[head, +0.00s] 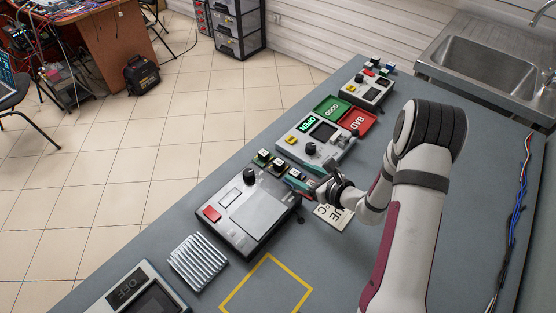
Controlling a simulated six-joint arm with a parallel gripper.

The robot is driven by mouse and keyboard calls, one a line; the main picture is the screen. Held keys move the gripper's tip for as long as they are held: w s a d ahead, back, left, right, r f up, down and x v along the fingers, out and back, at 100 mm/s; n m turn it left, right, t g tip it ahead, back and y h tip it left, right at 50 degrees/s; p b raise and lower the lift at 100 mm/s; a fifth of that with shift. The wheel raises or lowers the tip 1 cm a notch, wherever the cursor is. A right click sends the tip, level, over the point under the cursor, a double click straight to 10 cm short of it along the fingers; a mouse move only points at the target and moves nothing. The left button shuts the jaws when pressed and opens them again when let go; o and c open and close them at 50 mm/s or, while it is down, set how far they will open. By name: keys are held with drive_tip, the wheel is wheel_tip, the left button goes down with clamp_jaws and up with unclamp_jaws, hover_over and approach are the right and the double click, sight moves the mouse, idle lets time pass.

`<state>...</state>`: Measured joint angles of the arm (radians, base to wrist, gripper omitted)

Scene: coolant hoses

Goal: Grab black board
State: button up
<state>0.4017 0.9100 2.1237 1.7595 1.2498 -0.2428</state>
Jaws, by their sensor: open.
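My gripper (317,190) is open over the grey bench, at the back right corner of a grey box-shaped device. A row of small boards or blocks with dark and light faces (264,157) runs behind that device, up to my gripper. A dark teal piece (296,183) lies close beside the fingertips; I cannot tell whether they touch it. I cannot tell for sure which piece is the black board. My wrist and fingers hide part of this area.
The grey device (256,218) has a red button and a black knob. A device with a green OPEN sign (310,124) stands behind, near green GOOD (329,108) and red BAD (361,119) trays. A finned metal block (197,262) and yellow outline (266,286) lie in front.

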sight(280, 164)
drive_tip(key=x, duration=0.9)
drive_tip(key=shift+w+a+f, duration=0.15)
drive_tip(key=shift+w+f, duration=0.05)
drive_tip(key=shift+w, duration=0.05)
clamp_jaws()
